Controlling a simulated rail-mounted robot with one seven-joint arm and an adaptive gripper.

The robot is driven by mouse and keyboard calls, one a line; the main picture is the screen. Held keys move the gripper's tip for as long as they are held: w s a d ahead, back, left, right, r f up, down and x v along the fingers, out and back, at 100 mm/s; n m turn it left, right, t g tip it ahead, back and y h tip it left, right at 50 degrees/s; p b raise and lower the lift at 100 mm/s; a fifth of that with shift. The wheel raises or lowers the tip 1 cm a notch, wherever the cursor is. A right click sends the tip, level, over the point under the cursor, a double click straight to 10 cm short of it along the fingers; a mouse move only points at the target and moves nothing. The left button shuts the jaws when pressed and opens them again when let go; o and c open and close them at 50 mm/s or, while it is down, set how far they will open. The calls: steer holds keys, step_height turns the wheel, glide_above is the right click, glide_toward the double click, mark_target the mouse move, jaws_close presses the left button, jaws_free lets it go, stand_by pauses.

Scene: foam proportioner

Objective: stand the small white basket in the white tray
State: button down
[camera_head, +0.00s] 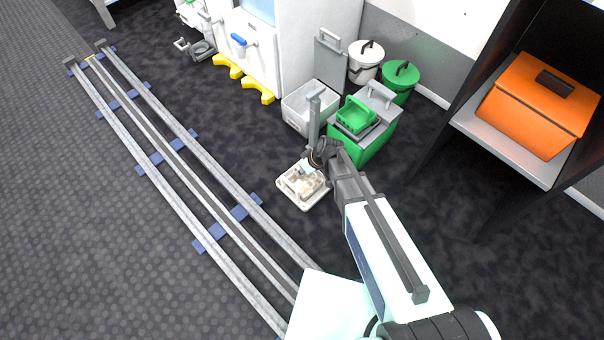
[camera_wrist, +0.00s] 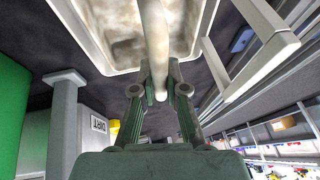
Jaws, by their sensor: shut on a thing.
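A pale, brown-stained white container (camera_wrist: 128,48) with a raised rim fills the top of the wrist view. A stained bar or handle (camera_wrist: 155,30) runs from it down between my fingertips. My gripper (camera_wrist: 160,80) is shut on this bar, which I take for the small white basket's handle. In the head view my gripper (camera_head: 317,158) is just above and behind a low white tray-like shape (camera_head: 292,197) with a beige interior. Basket and tray overlap there, so I cannot tell whether they touch.
A green box (camera_head: 345,150) with a green basket (camera_head: 355,115) on top stands close behind my gripper. A whitish open bin (camera_head: 297,108) is to its left. White and green lidded buckets (camera_head: 366,62) stand further back. Rails (camera_head: 180,160) run along the left; dark floor lies between.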

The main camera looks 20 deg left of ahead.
steer(key=shift+f, duration=0.2)
steer(key=shift+f, duration=0.1)
steer(key=c, duration=1.2)
jaws_free()
steer(key=p+v, duration=0.4)
steer(key=v, duration=0.8)
steer(key=shift+r, duration=0.2)
